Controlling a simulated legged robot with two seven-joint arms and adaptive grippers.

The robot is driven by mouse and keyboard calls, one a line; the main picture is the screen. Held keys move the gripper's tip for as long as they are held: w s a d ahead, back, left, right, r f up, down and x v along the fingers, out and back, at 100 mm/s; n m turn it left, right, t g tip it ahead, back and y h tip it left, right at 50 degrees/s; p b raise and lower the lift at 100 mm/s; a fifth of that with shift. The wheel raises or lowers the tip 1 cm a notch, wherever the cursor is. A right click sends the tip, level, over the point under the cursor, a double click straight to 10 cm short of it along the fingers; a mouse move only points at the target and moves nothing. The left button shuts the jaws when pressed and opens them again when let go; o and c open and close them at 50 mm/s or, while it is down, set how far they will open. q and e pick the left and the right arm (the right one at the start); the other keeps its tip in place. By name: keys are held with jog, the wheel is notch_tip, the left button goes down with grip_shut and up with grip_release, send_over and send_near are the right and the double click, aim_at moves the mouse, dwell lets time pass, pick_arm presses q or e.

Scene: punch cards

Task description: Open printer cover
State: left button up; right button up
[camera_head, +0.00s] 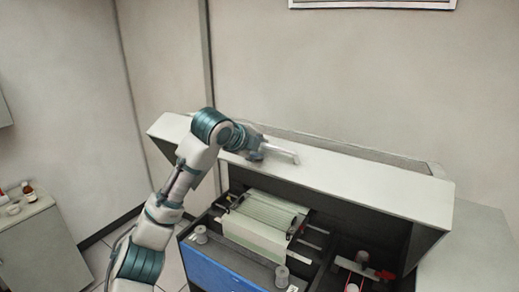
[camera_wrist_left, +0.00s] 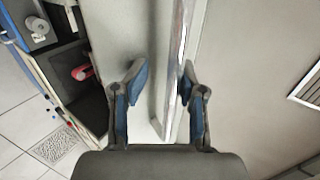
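The printer cover (camera_head: 365,185) is a long, light grey panel, raised and tilted above the dark interior of the printer. My left gripper (camera_head: 270,155) is at the cover's upper face, left of its middle, next to a pale bar-shaped handle (camera_head: 283,152). In the left wrist view the two blue-padded fingers of my left gripper (camera_wrist_left: 160,90) are spread apart, with the cover (camera_wrist_left: 125,40) and a long metallic edge (camera_wrist_left: 176,70) between them. I cannot tell whether a finger touches the cover. My right gripper is not in view.
Inside the open printer are a pale green ribbed unit (camera_head: 262,222), grey knobs and red parts (camera_head: 362,268). A blue front panel (camera_head: 222,272) is below. A wall stands close behind. A cabinet (camera_head: 40,250) with small bottles is at the left, with tiled floor between.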

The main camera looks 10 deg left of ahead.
pick_arm(q)
jog(key=v, duration=1.1)
jog(key=shift+s+r, duration=0.2)
jog(key=shift+s, duration=0.05)
jog(key=shift+a, duration=0.1)
